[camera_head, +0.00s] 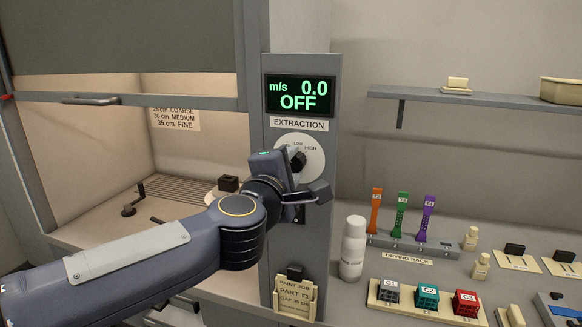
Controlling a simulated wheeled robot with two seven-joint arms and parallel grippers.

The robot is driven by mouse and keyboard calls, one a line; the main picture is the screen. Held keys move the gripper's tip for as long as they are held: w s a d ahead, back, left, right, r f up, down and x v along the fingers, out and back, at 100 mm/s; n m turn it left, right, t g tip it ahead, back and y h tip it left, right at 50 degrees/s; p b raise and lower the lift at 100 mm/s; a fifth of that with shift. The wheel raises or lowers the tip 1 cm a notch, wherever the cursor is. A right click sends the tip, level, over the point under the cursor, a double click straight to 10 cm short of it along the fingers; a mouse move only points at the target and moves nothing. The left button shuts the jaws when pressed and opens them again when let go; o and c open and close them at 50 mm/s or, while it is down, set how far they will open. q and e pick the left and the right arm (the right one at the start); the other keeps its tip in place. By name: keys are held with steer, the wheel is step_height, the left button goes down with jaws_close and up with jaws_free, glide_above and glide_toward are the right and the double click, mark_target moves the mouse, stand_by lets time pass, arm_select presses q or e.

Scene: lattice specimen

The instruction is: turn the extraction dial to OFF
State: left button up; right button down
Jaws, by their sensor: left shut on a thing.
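The extraction dial (314,152) is a round white plate with a black knob (298,158) on the grey post. LOW and HIGH marks show on its upper rim; its lower part and left edge are hidden by my gripper. The display (300,95) above reads "m/s 0.0 OFF" in green, over an EXTRACTION label (299,125). My left gripper (295,176) is at the dial, shut on the knob, whose upper part shows above the fingers. My right gripper is not in view.
The hood with its raised sash and handle (92,100) stands left of the post. A job card (294,298) hangs low on the post. Right of it are a white bottle (353,248), a drying rack (412,246) with coloured tools, labelled blocks on a tray (390,304), and a shelf (480,98).

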arm_select(q)
steer(key=shift+f, duration=0.1)
steer(key=o, duration=1)
steer(key=v, duration=0.8)
steer(key=shift+w, duration=0.1)
